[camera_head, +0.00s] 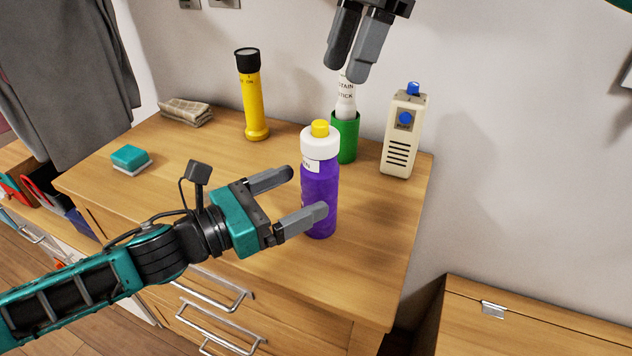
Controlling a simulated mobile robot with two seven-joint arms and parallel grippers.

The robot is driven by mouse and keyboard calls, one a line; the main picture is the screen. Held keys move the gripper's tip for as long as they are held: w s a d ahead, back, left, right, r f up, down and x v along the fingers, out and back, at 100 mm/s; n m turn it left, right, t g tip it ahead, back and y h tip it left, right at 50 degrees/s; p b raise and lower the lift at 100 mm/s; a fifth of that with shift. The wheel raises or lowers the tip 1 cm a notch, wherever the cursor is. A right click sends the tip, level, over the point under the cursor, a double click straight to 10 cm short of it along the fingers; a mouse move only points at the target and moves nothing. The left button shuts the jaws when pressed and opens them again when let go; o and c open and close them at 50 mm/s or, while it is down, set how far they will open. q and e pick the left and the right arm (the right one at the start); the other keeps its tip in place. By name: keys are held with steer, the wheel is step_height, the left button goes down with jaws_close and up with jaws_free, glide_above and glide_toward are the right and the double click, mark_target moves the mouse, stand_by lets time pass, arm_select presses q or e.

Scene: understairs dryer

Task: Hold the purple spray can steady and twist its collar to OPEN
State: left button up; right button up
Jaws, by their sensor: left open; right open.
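The purple spray can (317,185) stands upright on the wooden dresser top near its front right part. It has a white collar (320,143) with partly visible lettering and a yellow button (320,128) on top. My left gripper (303,192) is open at the can's left side, with one finger overlapping the can's lower body in the view and the other beside its upper body. I cannot tell whether either finger touches it. My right gripper (347,74) is open above and behind the can, pointing down, its fingertips over the white stain stick in the view.
The green-based stain stick (346,137) stands close behind the can. A beige handheld device (403,135) stands to the right and a yellow flashlight (253,100) at the back left. A folded cloth (186,112) and a teal sponge (130,157) lie left. The front right dresser top is clear.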

mark_target(304, 190)
arm_select(q)
steer(key=shift+x, duration=2.3)
